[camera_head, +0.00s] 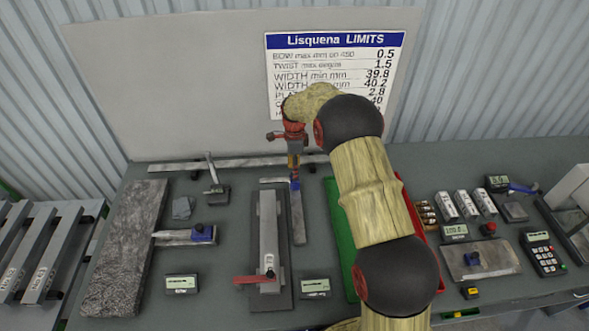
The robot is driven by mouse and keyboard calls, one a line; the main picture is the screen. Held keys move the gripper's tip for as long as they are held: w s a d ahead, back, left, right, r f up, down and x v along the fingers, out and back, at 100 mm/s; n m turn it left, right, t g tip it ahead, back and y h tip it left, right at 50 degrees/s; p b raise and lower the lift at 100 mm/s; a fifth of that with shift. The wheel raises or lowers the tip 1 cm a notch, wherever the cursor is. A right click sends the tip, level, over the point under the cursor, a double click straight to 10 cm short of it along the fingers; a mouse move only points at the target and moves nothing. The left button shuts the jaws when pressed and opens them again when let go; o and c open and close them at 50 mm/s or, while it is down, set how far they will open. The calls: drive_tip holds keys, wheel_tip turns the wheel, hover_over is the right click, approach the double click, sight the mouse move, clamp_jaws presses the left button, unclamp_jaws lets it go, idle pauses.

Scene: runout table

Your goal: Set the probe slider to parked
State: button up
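No part carries a readable probe slider label. A dark base with a pale grey rail (268,215) stands at the front middle; a red lever (252,280) crosses its near end to the left, beside a small white piece. A blue piece (295,183) sits at the far end of a narrow grey bar (298,220) just right of the rail. My gripper (294,168) points down at that blue piece, over the back middle of the table. Its fingers are too small to show whether they are open or touching it.
A stone slab (125,250) lies at the left, with a blue-handled tool (202,234) beside it. Small displays (182,283) stand at the front. Green (340,235) and red trays lie partly under my arm. Instruments and a keypad (543,252) crowd the right.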

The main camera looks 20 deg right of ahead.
wheel_tip(320, 180, up, 12)
idle(0.8)
idle(0.3)
